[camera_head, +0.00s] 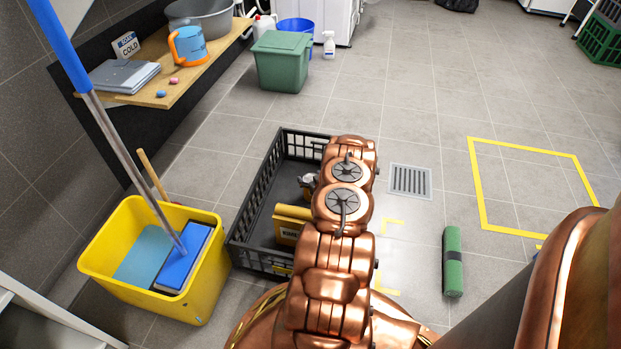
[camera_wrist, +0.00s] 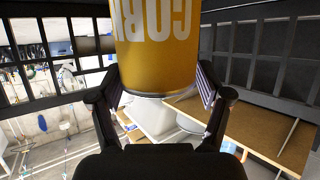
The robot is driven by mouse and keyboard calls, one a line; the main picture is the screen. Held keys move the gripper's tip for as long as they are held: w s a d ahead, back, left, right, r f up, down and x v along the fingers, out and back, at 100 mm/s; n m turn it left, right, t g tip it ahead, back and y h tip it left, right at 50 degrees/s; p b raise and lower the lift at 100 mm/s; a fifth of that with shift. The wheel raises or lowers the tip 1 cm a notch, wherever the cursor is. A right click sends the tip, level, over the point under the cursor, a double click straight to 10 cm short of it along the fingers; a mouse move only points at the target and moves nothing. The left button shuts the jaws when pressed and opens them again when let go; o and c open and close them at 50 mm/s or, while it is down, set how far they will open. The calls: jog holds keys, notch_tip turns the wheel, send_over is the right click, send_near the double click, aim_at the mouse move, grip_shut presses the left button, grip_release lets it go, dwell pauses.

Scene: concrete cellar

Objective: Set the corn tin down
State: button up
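The corn tin (camera_wrist: 157,45) fills the upper middle of the wrist view, yellow-orange with large white letters that appear upside down. My gripper (camera_wrist: 160,88) has one finger on each side of the tin, and both seem to touch it. The tin's far end is cut off by the picture edge.
Slatted black walls (camera_wrist: 255,45) flank the tin in the wrist view. A yellow bucket (camera_head: 110,245) with a mop stands left of the crate. A green roll (camera_head: 453,262) and a floor drain (camera_head: 410,181) lie to the right. Floor inside the yellow taped square (camera_head: 478,190) is clear.

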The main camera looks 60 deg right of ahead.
jog(key=shift+o, duration=0.6)
jog(key=shift+s+r, duration=0.1)
jog(key=shift+r, duration=0.65)
jog(key=p+v, duration=0.3)
jog(key=v, duration=0.8)
jog(key=shift+s+a+p, duration=0.2)
jog(key=shift+a+p, duration=0.1)
jog(key=shift+r, duration=0.2)
